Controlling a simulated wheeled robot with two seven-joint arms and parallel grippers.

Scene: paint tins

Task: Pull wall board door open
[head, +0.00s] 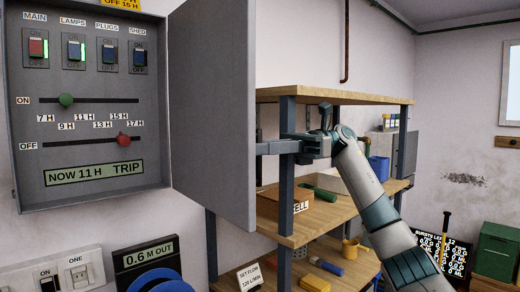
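The grey wall board (92,170) hangs at the left of the head view, its inside with switches and sliders exposed. Its door (213,120) stands wide open, joined at the board's right side and swung out from it. My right gripper (262,147) is at the door's free edge, on its outer side, with its arm coming from the lower right. The fingertips are partly hidden by the door edge, so I cannot tell whether they are shut on a handle or only beside the door. My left gripper is not in view.
A wooden shelf unit (345,97) with dark posts stands behind the door and my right arm, holding a cardboard box (277,207) and other items. Wall switches (70,272) and a blue round object (155,281) sit below the board. A green box (497,250) is far right.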

